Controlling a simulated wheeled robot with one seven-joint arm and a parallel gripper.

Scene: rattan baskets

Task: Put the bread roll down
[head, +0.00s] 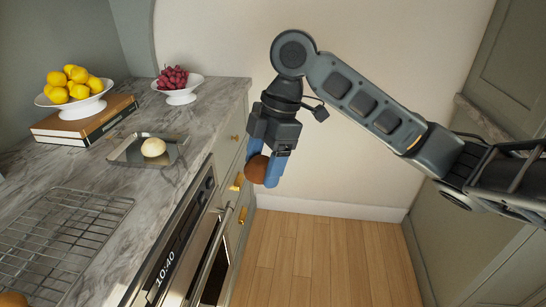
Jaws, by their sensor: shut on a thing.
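A round brown bread roll (257,168) is held between the blue fingers of my gripper (265,172). My gripper points downward and is shut on the roll. It hangs in the air in front of the counter's drawers, with wooden floor below and to the right. The fingers hide part of the roll.
The marble counter (205,112) carries a metal tray (128,158) with a pale round item (153,147), a wire rack (62,235), a bowl of lemons (75,88) on books (85,122), and a bowl of grapes (178,92). Bare marble lies between rack and tray.

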